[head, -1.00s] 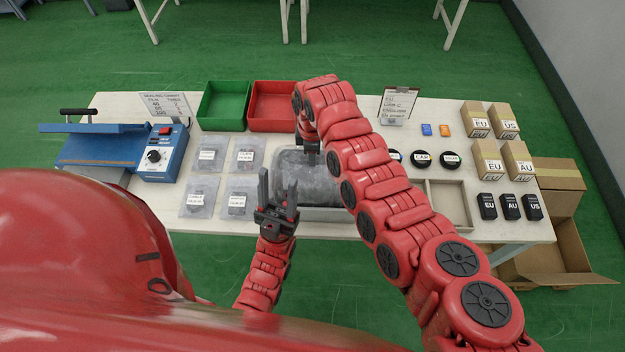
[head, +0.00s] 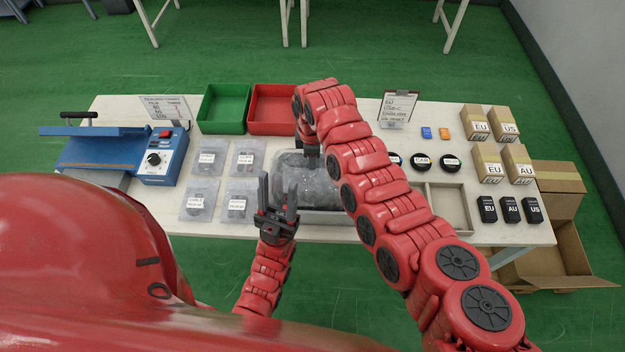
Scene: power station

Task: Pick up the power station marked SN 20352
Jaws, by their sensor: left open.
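No legible SN 20352 mark shows, and I cannot tell which thing is the power station. Several clear bags with grey contents and white labels lie left of centre, one of them the lower right bag (head: 238,200); their small print is too blurred to read. A grey tray (head: 322,217) at the middle front holds a dark grey, shiny mass (head: 305,180), partly hidden by my arms. My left gripper (head: 278,190) is open and empty, fingers pointing up the picture over the tray's left front edge. My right gripper (head: 308,152) is over the tray's back; its fingers are mostly hidden.
A blue sealing machine (head: 160,155) stands at left. Green (head: 222,104) and red (head: 270,108) bins stand at the back. Round black items, black adapters (head: 509,209) and cardboard boxes (head: 488,162) are at right. My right arm crosses the table's middle.

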